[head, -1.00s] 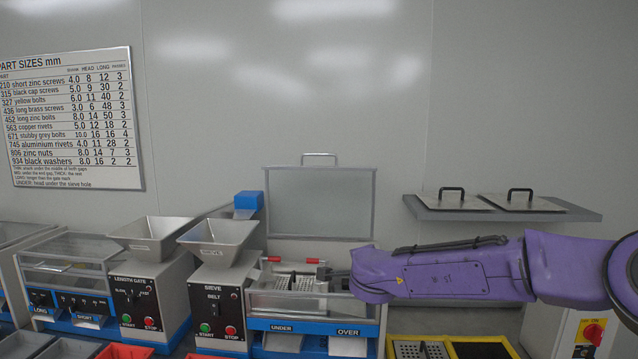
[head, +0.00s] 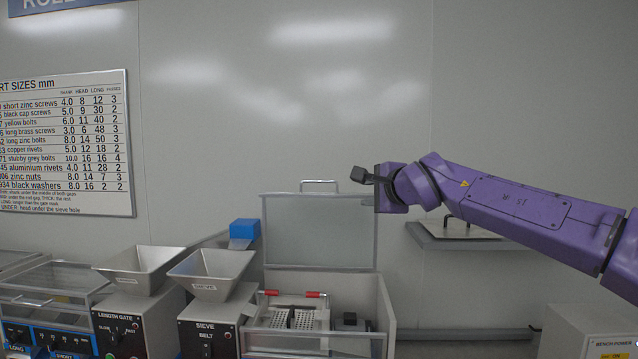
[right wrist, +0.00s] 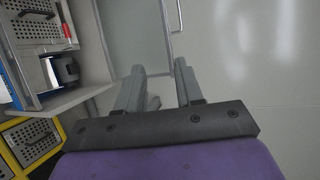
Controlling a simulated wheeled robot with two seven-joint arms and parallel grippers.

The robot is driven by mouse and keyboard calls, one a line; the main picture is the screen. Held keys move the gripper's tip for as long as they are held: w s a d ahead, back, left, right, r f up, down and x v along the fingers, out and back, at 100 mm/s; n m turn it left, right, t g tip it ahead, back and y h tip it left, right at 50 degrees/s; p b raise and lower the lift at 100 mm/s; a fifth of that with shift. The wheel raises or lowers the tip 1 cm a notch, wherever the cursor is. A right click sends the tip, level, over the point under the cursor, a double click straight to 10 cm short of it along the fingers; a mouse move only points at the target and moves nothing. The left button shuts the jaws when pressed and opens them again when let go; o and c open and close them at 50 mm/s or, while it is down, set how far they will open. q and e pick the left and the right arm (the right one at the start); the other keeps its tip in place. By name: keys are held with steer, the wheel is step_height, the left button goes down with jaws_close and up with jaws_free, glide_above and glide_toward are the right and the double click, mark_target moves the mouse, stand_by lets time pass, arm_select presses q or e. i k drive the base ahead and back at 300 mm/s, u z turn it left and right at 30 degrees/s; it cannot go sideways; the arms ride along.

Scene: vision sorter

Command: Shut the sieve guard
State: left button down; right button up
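The sieve guard (head: 318,235) is a clear, grey-framed panel. It stands upright, open, at the back of the sieve, with a metal handle (head: 319,182) on its top edge. In the right wrist view the guard (right wrist: 128,35) is ahead at upper left, and its handle (right wrist: 178,14) is beyond the fingertips. My right gripper (head: 360,176) is raised beside the guard's top right corner. Its two fingers (right wrist: 158,80) are apart with nothing between them. I cannot tell whether it touches the guard. My left gripper is out of view.
The sieve's perforated plates (head: 298,317) with red grips lie below the guard, a dark block (head: 350,322) to their right. The sieve hopper (head: 212,272) stands left. A wall shelf (head: 470,240) with a lidded plate is at right, partly behind my arm.

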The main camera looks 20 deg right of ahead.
mark_target(300, 194)
steer(key=z, duration=0.05)
steer(key=i, duration=0.85)
steer(key=u, duration=0.05)
